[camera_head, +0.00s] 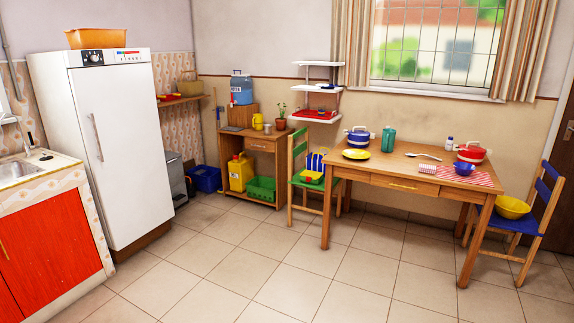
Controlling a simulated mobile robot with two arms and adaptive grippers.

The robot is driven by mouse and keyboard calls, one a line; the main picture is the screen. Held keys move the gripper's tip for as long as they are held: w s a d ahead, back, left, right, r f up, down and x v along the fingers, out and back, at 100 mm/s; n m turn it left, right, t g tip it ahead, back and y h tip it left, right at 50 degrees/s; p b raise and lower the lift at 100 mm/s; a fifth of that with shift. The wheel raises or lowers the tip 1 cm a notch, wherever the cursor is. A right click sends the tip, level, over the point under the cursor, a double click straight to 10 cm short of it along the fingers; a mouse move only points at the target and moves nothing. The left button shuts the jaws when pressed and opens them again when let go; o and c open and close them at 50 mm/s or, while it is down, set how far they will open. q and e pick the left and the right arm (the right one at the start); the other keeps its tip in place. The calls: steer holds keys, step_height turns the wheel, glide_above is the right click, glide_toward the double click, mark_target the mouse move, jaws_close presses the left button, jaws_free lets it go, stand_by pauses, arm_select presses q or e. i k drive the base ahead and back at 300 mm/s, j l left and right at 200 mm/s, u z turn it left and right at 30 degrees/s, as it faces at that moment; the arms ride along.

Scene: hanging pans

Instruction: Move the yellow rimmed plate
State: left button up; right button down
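A yellow plate (356,154) lies on the wooden table (400,168), near its left end. It sits in front of a blue pot with a light lid (358,137). It is small in the head view, and its rim detail is hard to make out. Neither of my grippers is in the head view.
The table also holds a teal pitcher (388,140), a red pot (471,153), a blue bowl (464,168) and a checkered cloth (480,178). Chairs stand at its left (291,165) and right (545,205). The tiled floor (235,265) in front is clear.

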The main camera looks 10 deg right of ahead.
mark_target(358, 154)
steer(key=i+l+z, duration=0.35)
steer(key=i, duration=0.3)
steer(key=i+z, duration=0.4)
steer(key=i, duration=1.95)
steer(key=l+z, duration=0.05)
steer(key=l, duration=0.05)
